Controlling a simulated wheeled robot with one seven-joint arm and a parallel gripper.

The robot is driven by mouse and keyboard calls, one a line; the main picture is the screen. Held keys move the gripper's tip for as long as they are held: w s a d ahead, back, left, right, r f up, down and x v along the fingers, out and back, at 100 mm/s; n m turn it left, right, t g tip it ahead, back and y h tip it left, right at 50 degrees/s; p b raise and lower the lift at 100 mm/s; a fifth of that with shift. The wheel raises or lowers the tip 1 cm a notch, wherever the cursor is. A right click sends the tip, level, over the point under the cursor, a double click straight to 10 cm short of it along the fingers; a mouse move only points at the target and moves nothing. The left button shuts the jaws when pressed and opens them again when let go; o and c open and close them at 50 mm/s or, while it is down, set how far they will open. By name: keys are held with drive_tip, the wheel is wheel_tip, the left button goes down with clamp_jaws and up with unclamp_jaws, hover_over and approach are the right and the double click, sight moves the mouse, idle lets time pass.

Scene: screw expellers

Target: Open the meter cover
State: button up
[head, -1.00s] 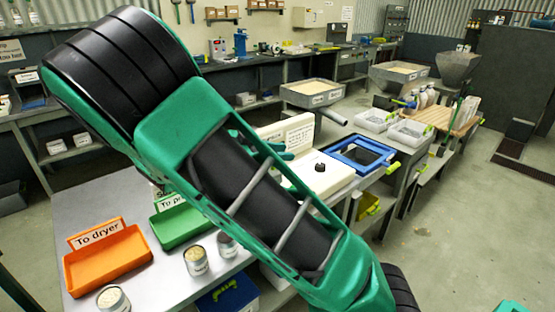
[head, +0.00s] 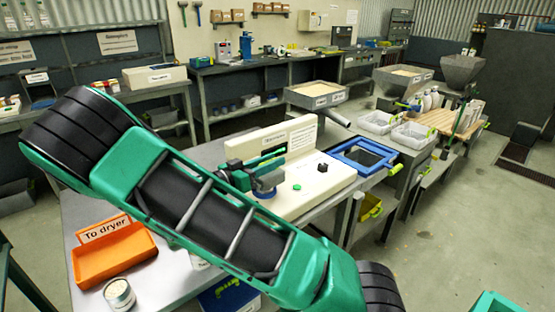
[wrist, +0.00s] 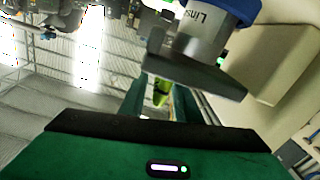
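The meter (head: 322,178) is a cream unit with an upright back panel, a black knob and a green button. At its left part sits a grey cylinder with a blue band (head: 266,191). In the wrist view the cylinder (wrist: 205,38) carries a label starting "Lins" and meets a dark grey plate (wrist: 195,72). A yellow-green tab (wrist: 161,93) shows by the plate, between my dark green fingers. My gripper (head: 246,174) is at the meter's left side, its fingers apart; whether they touch the tab is unclear.
An orange "To dryer" tray (head: 117,256) and a small can (head: 119,293) stand at the bench's left. A blue frame (head: 364,155) lies right of the meter. My arm hides the bench's middle.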

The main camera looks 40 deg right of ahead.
drive_tip(key=shift+d, duration=1.85)
drive_tip(key=shift+c, duration=0.5)
clamp_jaws()
